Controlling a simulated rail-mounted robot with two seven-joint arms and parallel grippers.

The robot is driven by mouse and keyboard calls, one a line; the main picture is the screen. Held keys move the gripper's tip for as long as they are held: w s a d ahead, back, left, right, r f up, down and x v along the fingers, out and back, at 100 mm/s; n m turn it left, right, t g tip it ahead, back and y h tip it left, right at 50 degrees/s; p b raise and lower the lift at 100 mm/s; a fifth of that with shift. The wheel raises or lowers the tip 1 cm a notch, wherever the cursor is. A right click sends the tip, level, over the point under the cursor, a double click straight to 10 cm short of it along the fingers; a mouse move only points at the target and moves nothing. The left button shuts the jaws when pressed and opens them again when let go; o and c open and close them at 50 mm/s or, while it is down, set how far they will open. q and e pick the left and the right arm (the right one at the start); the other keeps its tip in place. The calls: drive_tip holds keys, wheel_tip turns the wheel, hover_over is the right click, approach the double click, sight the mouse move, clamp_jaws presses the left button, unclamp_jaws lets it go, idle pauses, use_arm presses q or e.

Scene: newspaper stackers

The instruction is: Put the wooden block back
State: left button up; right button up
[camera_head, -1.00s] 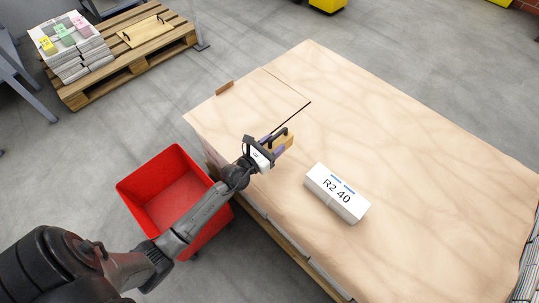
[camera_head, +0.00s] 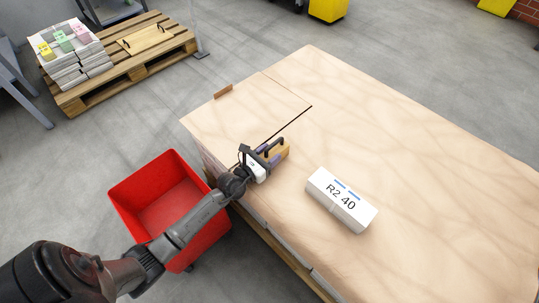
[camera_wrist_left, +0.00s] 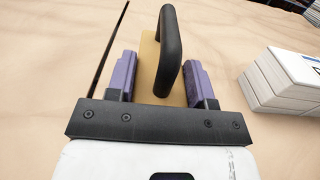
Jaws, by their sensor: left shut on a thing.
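The wooden block (camera_head: 284,155) is a light wooden piece with a black bar handle. My left gripper (camera_head: 270,158) is shut on it near the left edge of the large plywood-topped table (camera_head: 400,120). In the left wrist view, the block (camera_wrist_left: 148,62) sits between the two purple fingers of the gripper (camera_wrist_left: 160,75), with its black handle standing up. A thin dark line (camera_head: 295,120) on the tabletop runs beside the block. I cannot tell whether the block touches the tabletop. My right gripper is not in view.
A white paper stack marked "R2 40" (camera_head: 341,200) lies on the table, right of the block. A small brown wooden piece (camera_head: 223,91) sits at the table's far-left edge. A red bin (camera_head: 160,180) stands below my left arm. A pallet (camera_head: 110,80) with newspapers stands behind.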

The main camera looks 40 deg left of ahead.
use_arm(q)
drive_tip(key=shift+f, duration=0.1)
drive_tip(key=o, duration=1.1)
drive_tip(key=shift+c, duration=0.2)
